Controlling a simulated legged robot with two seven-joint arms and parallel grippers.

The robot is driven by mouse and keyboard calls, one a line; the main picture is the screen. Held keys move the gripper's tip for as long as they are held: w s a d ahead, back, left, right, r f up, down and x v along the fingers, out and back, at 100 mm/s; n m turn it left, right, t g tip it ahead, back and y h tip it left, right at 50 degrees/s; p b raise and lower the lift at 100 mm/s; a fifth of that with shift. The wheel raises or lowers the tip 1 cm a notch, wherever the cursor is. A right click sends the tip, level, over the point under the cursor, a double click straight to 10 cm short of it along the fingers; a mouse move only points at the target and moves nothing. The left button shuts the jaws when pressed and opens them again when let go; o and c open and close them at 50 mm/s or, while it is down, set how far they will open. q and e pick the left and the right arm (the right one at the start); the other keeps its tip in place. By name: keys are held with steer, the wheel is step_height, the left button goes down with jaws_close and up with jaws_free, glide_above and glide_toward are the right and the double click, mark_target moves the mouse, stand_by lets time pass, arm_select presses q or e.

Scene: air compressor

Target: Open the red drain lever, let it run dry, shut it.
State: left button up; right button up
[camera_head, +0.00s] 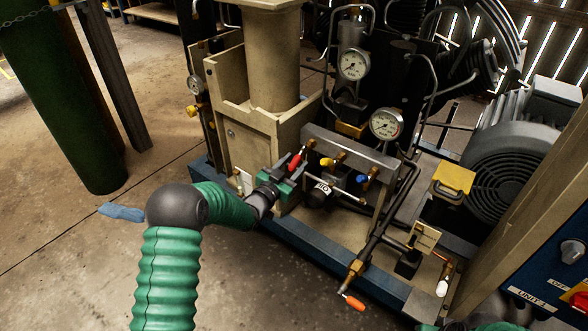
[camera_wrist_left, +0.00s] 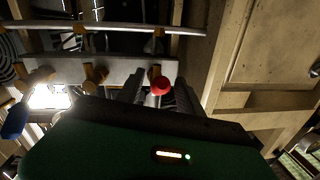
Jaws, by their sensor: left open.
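The red lever (camera_head: 296,161) stands tilted at the left end of a metal manifold (camera_head: 345,150) on the compressor. In the left wrist view its rounded red end (camera_wrist_left: 160,84) shows between my fingers. My left gripper (camera_head: 288,170) is open at the lever, its two dark fingers on either side. I cannot tell whether either finger touches it. The lever's lower part and its valve are partly hidden by the gripper.
A yellow lever (camera_head: 327,162) and a blue lever (camera_head: 361,178) sit on the manifold to the right. Two gauges (camera_head: 353,64) (camera_head: 386,124) stand above it. An orange-red handle (camera_head: 354,302) hangs lower on a pipe.

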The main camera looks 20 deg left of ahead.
arm_select(q)
steer(key=shift+c, duration=0.4)
jaws_close()
stand_by(1.0)
